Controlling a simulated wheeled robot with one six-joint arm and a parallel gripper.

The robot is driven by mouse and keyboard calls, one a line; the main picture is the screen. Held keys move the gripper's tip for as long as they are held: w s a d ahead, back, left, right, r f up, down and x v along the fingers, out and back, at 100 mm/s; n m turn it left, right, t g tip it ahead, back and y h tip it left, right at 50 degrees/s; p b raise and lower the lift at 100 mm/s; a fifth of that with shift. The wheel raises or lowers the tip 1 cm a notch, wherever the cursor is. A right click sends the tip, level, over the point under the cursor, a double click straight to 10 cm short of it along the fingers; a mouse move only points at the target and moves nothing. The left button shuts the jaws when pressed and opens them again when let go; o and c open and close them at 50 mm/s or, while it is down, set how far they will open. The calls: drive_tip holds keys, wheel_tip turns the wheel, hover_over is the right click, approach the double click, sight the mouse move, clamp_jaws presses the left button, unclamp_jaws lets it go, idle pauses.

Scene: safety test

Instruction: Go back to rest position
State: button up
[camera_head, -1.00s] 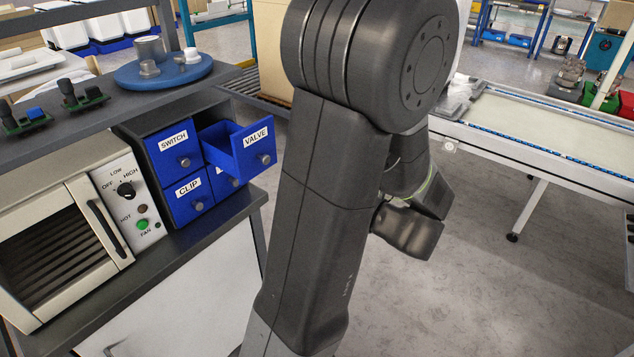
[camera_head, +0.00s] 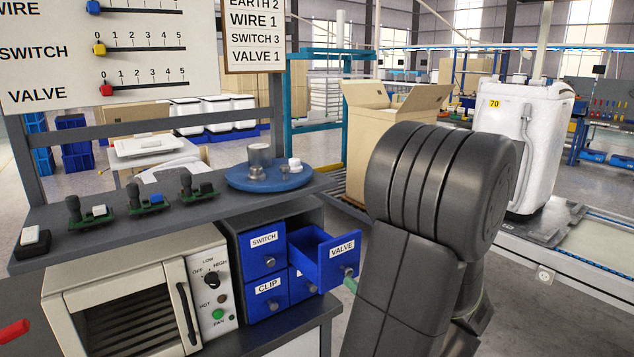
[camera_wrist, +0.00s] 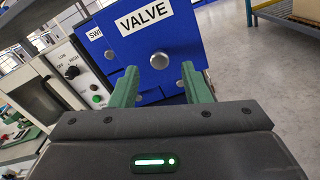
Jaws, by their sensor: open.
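My gripper (camera_wrist: 160,86) is open and empty in the wrist view, its two green fingers apart. The VALVE drawer (camera_wrist: 145,35) is right ahead, and its round knob (camera_wrist: 159,60) appears between and beyond the fingertips. I cannot tell the exact gap to the knob. In the head view the blue VALVE drawer (camera_head: 326,262) is pulled out of the cabinet. Only a green bit of my gripper (camera_head: 350,286) shows there, beside the drawer's front; my arm hides the rest.
The SWITCH drawer (camera_head: 266,253) and CLIP drawer (camera_head: 268,295) are shut. A toaster-like oven (camera_head: 130,300) stands left of the cabinet. A shelf (camera_head: 130,218) with a blue round tray (camera_head: 268,180) is above. A conveyor (camera_head: 590,255) carrying a white appliance (camera_head: 520,150) is at right.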

sight(350, 274)
drive_tip(key=shift+x, duration=1.85)
